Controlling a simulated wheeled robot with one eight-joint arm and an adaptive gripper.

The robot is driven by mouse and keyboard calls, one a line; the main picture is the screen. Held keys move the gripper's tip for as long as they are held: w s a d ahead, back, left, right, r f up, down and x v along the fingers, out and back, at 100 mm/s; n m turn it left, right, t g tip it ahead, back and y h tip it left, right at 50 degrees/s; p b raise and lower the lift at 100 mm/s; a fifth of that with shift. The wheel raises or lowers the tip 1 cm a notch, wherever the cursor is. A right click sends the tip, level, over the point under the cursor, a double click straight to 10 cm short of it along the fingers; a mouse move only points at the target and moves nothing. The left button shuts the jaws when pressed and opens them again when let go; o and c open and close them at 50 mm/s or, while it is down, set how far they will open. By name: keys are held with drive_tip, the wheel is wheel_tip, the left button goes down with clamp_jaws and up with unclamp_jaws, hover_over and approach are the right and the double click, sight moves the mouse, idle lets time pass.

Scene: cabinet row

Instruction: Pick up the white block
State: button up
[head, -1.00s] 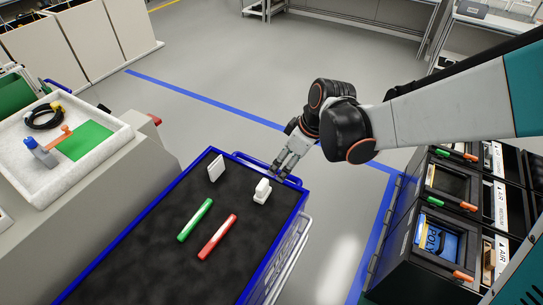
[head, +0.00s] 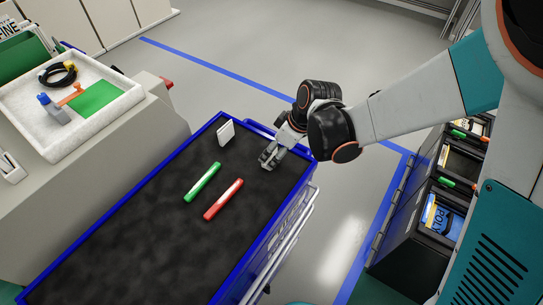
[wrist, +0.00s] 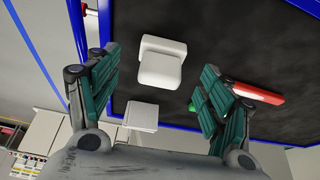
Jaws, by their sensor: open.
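The white block (wrist: 161,62) shows in the wrist view as a two-part shape with a wider, flatter piece behind a rounded one. It lies on the black top of the blue-rimmed cart (head: 110,235). My gripper (wrist: 160,70) is open, with one finger on each side of the block and a gap visible on both sides.
A green bar (head: 202,182) and a red bar (head: 223,199) lie nearer. A white tray (head: 25,118) is at left, black bins (head: 415,235) at right.

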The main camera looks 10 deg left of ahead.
drive_tip(key=b+x, duration=0.2)
drive_tip(key=x, duration=0.2)
drive_tip(key=shift+a+f, duration=0.25)
drive_tip(key=shift+f, duration=0.05)
drive_tip(key=shift+c, duration=0.5)
drive_tip(key=c, duration=1.1)
drive_tip(key=shift+r, duration=0.15)
wheel_tip(320, 180, up, 20)
drive_tip(key=p, duration=1.3)
